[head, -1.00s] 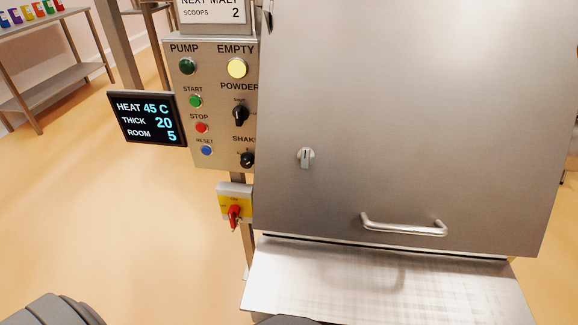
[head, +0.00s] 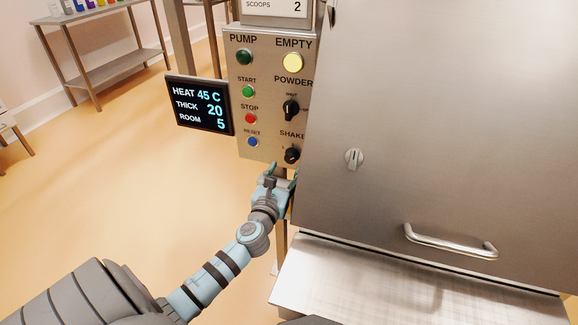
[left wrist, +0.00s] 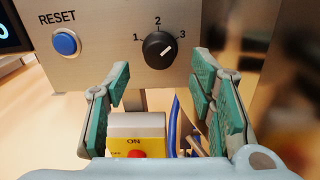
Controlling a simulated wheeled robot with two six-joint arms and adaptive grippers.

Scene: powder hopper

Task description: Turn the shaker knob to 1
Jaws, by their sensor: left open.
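The shaker knob (head: 292,155) is a round black knob at the bottom right of the metal control panel (head: 262,130), partly cut off by the hopper's front in the head view. In the left wrist view the knob (left wrist: 160,50) has marks 1, 2 and 3 around it, and its white line points up-right toward 3. My left gripper (head: 282,174) is open and empty just below the knob. In the left wrist view its green-padded fingers (left wrist: 160,88) are spread below and to either side of the knob, apart from it. My right gripper is not in view.
The blue reset button (left wrist: 65,43) is left of the knob. A yellow switch box with a red part (left wrist: 137,135) is below. The steel hopper front (head: 430,130) with its handle (head: 450,243) is close on the right. A display (head: 199,104) stands left of the panel.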

